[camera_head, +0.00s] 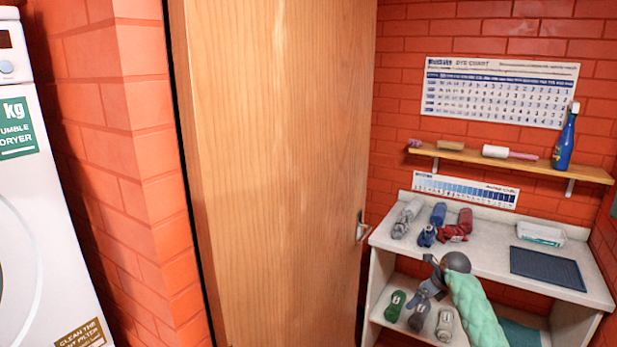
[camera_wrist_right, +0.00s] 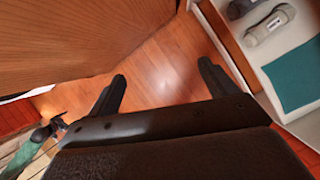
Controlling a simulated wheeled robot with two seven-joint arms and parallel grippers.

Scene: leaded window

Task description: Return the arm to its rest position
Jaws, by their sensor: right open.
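My right arm with its green padded sleeve (camera_head: 475,312) comes in from the lower right in the head view. Its right gripper (camera_head: 424,290) is in front of the worktop's edge and lower shelf. In the right wrist view the same gripper (camera_wrist_right: 163,85) has its two dark fingers spread apart. Nothing is between them, and bare wooden floor shows beyond. My left gripper is not seen in the head view.
A wooden door (camera_head: 275,170) with a metal handle (camera_head: 361,230) stands left of the worktop (camera_head: 480,245). Rolled cloths (camera_head: 438,215) and a dark mat (camera_head: 547,268) lie on top. More rolls (camera_head: 395,305) lie on the lower shelf. A white dryer (camera_head: 40,210) is far left.

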